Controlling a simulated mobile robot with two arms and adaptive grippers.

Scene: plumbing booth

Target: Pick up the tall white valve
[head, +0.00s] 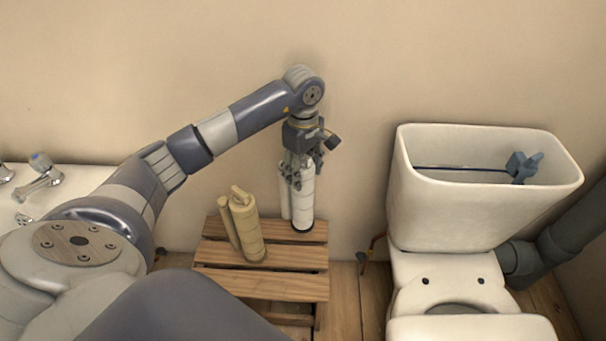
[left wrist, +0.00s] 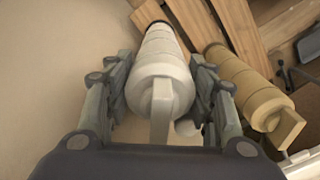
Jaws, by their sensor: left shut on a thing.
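The tall white valve (head: 302,200) stands upright at the back right of a small slatted wooden stool, close to the wall. My left gripper (head: 299,172) points down over its top, with its fingers around the upper part. In the left wrist view the white valve (left wrist: 160,75) lies between the two fingers of my left gripper (left wrist: 163,100), which is shut on it. The valve's base appears to be at the stool top; I cannot tell whether it touches. My right gripper is not in view.
A similar beige valve (head: 245,228) stands on the wooden stool (head: 272,283), left of the white one; it also shows in the left wrist view (left wrist: 245,90). An open toilet cistern (head: 400,190) is to the right. A sink with a tap (head: 40,177) is at the left.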

